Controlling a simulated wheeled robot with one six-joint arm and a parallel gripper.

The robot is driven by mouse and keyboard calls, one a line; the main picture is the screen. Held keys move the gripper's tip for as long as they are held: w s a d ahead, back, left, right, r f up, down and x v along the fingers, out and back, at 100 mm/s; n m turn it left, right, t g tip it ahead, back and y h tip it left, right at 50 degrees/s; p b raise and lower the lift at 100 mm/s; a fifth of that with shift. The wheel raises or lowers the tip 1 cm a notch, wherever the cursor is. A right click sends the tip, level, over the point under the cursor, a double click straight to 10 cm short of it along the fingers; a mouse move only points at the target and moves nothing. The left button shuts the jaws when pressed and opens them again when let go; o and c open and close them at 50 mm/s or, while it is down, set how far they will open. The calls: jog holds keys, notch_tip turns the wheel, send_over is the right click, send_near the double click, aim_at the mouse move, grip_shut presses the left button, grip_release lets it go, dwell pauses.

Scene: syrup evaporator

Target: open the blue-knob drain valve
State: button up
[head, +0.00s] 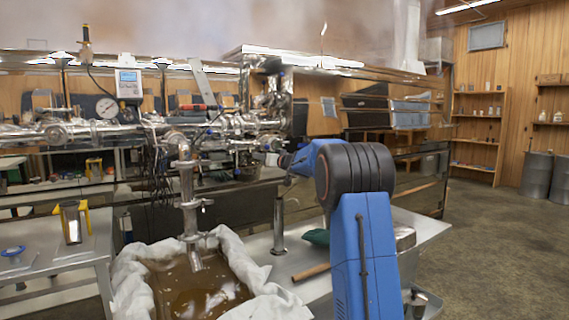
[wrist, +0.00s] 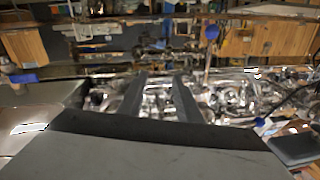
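My gripper shows in the wrist view (wrist: 157,82) as two dark fingers standing apart with a clear gap between them. Nothing is held. Shiny steel pipework (wrist: 155,100) fills the view beyond and between the fingers. In the head view my blue arm reaches forward to the steel pipes (head: 235,125) on the evaporator's front. The fingers are hard to make out there among the shiny fittings.
A cloth-lined basin (head: 128,275) of brown syrup stands below a vertical steel spout pipe (head: 188,190). A steel table (head: 430,226) lies under my arm, with a wooden stick (head: 310,272) on it. Floor is clear at right.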

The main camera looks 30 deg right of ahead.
jog(key=s+d, duration=0.2)
jog(key=s, duration=1.2)
jog(key=shift+s, duration=0.2)
jog(key=s+a+f+m+g+h, duration=0.1)
jog(key=s+a+m+g+h, duration=0.1)
jog(key=s+a+h, duration=0.45)
jog(key=s+a+f+m+g+h, duration=0.1)
jog(key=s+a+f, duration=0.15)
jog(key=s, duration=0.75)
jog(key=s+a+f+n+g+y, duration=0.1)
jog(key=s+a+f+g, duration=0.2)
jog(key=s, duration=0.9)
jog(key=s+a+f+n+g+y, duration=0.1)
jog(key=s+a+f+g+y, duration=0.1)
jog(key=s+a+f, duration=0.8)
jog(key=s+a+f+n+g+y, duration=0.1)
jog(key=s+a+f+g, duration=0.4)
jog(key=s+f, duration=0.6)
jog(key=s+a+y, duration=0.1)
jog(key=s, duration=0.3)
jog(key=shift+s+a+f, duration=0.15)
jog(key=shift+f, duration=0.25)
